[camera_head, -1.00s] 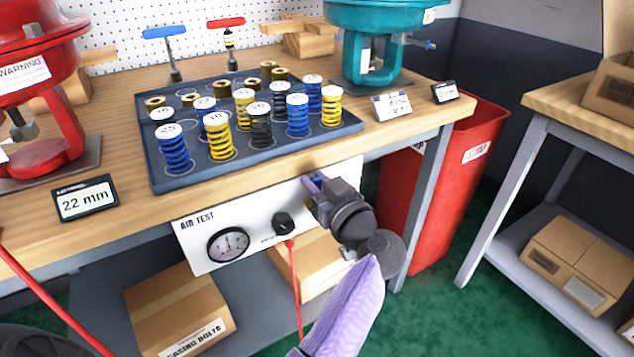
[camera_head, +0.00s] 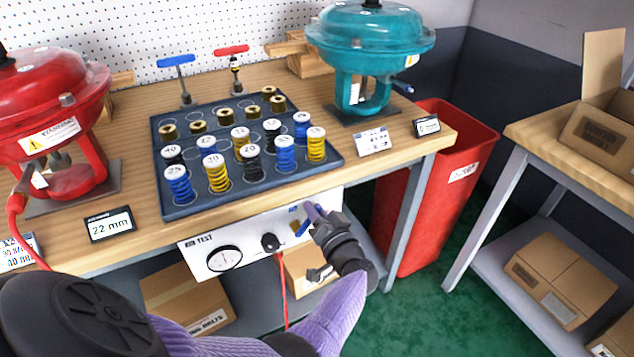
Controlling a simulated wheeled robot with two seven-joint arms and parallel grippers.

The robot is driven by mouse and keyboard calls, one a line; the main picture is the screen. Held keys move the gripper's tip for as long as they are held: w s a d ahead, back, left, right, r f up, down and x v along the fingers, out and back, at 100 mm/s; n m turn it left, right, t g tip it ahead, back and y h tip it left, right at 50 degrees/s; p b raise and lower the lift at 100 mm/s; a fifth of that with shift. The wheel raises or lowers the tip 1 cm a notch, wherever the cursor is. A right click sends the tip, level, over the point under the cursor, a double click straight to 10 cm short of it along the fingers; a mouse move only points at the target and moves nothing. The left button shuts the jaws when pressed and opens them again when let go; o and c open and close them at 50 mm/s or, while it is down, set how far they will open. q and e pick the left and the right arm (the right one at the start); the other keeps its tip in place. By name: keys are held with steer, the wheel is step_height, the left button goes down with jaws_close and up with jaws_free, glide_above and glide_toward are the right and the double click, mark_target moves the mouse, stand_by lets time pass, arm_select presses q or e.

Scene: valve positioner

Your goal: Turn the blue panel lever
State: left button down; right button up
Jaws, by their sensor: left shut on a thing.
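The white air test panel (camera_head: 200,259) hangs under the front edge of the workbench, with a round gauge and a black knob. The blue panel lever (camera_head: 305,225) is at the panel's right end, partly hidden by my gripper. My left gripper (camera_head: 314,214) is at the lever, its jaws shut on it. The purple-sleeved arm reaches up to it from below. My right gripper is not in view.
A red hose (camera_head: 283,290) hangs below the panel, in front of cardboard boxes on the lower shelf. A red bin (camera_head: 425,200) stands right of the bench leg. A tray of springs (camera_head: 330,163) sits on the bench above.

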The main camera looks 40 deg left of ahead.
arm_select(q)
steer(key=shift+w+d+f+m, duration=0.15)
steer(key=shift+w+f+m, duration=0.25)
steer(key=shift+m, duration=0.5)
steer(key=shift+w+d+f+m+b, duration=0.1)
steer(key=shift+w+f+m+b, duration=0.35)
steer(key=shift+m, duration=1)
steer(key=shift+w+d+f+m+b, duration=0.1)
steer(key=shift+f+m+b, duration=0.5)
steer(key=shift+f+m, duration=0.6)
steer(key=shift+w+d+f+m+b, duration=0.1)
steer(key=shift+w+f+m+b, duration=0.3)
steer(key=shift+m, duration=1.25)
steer(key=shift+s, duration=0.15)
